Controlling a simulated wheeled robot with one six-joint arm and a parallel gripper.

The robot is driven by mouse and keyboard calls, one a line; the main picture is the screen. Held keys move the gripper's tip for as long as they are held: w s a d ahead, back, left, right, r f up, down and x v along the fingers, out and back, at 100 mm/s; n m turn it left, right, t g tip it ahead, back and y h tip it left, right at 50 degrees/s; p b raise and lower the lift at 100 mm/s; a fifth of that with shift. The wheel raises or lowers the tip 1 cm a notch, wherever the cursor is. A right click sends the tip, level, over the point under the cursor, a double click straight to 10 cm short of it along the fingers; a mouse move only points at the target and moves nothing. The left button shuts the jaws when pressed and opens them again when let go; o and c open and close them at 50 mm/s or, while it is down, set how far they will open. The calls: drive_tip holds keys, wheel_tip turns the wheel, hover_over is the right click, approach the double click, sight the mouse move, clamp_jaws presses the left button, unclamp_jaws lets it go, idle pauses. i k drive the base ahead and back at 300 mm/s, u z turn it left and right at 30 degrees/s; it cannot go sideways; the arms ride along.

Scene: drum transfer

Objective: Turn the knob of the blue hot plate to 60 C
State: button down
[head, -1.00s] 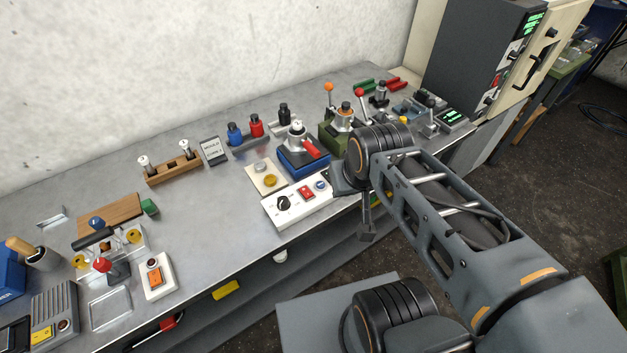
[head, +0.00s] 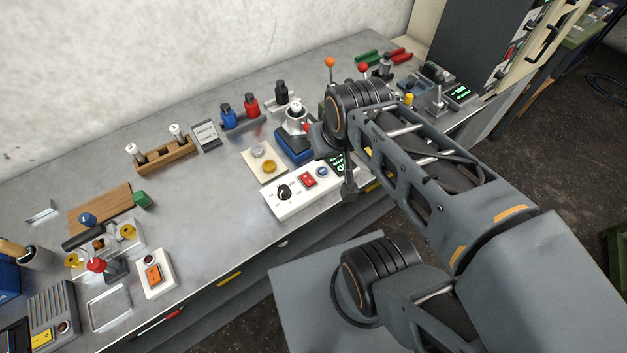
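The blue hot plate (head: 292,155) stands on the bench in the middle of the head view, with a silver pot (head: 296,121) on top. My wrist covers its right side, and I cannot make out a knob on its visible faces. My gripper (head: 349,192) points down at the right end of a white control panel, in front and to the right of the hot plate. I see it edge-on and small, so its opening does not show. I see nothing held in it.
The white panel (head: 270,203) carries a black knob (head: 284,192), a red switch (head: 308,180) and a blue button (head: 322,171). A dark display with green text (head: 338,161) is partly hidden by my arm. Blue and red bottles (head: 251,106) stand behind.

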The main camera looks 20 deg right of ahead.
sight(284, 193)
drive_tip(key=z, duration=0.05)
drive_tip(key=k, duration=0.95)
drive_tip(key=u, duration=1.1)
drive_tip(key=i, duration=0.75)
drive_tip(key=z, duration=0.75)
